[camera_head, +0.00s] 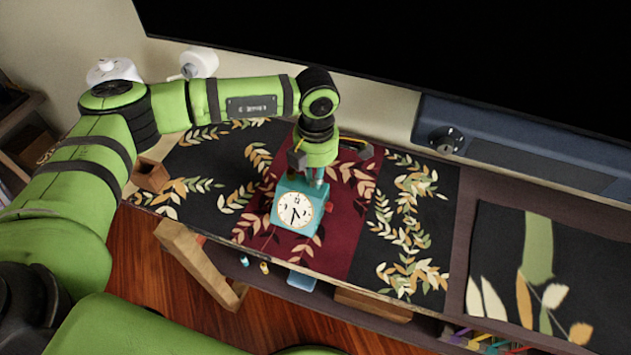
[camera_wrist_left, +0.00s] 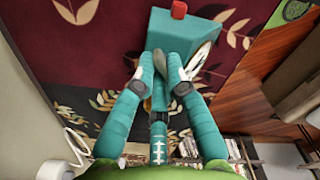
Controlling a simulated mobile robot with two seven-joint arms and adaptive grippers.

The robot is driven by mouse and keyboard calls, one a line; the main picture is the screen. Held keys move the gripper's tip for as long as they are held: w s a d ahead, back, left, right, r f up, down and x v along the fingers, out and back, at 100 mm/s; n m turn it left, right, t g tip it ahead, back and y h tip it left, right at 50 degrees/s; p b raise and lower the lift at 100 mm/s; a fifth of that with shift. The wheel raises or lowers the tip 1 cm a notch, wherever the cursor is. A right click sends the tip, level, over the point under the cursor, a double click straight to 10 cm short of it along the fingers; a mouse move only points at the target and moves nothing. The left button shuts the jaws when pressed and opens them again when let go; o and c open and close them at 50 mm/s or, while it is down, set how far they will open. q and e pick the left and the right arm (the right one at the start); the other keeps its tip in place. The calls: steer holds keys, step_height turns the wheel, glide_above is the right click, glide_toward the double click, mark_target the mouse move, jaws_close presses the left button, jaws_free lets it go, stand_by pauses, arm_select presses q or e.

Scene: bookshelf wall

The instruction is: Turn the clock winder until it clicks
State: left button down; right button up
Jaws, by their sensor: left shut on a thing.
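A teal box clock (camera_head: 300,210) with a white round face stands on the dark red part of the patterned cloth. In the left wrist view the clock (camera_wrist_left: 178,35) fills the top middle, its face edge-on at the right. A small red piece (camera_head: 329,207) sticks out from its right side and also shows in the wrist view (camera_wrist_left: 179,9). My left gripper (camera_head: 317,174) is at the clock, behind the face. In the wrist view its fingers (camera_wrist_left: 160,72) are closed together against the clock, on the winder, which they mostly hide. My right gripper is not in view.
The shelf cloth (camera_head: 410,230) is mostly clear around the clock. A small brown wooden box (camera_head: 151,174) stands at the left end. A blue-grey speaker bar (camera_head: 535,150) and a large black screen (camera_head: 430,45) are behind. The shelf's front edge drops to a wooden floor (camera_head: 140,250).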

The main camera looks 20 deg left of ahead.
arm_select(q)
steer(key=m+b, duration=0.5)
steer(key=shift+d+f+m, duration=0.1)
steer(key=shift+d+m, duration=0.05)
steer(key=shift+m, duration=0.45)
steer(key=shift+m+b, duration=0.5)
steer(key=shift+b, duration=0.1)
steer(key=c, duration=1.3)
jaws_free()
steer(key=shift+c, duration=0.2)
steer(key=shift+o, duration=0.5)
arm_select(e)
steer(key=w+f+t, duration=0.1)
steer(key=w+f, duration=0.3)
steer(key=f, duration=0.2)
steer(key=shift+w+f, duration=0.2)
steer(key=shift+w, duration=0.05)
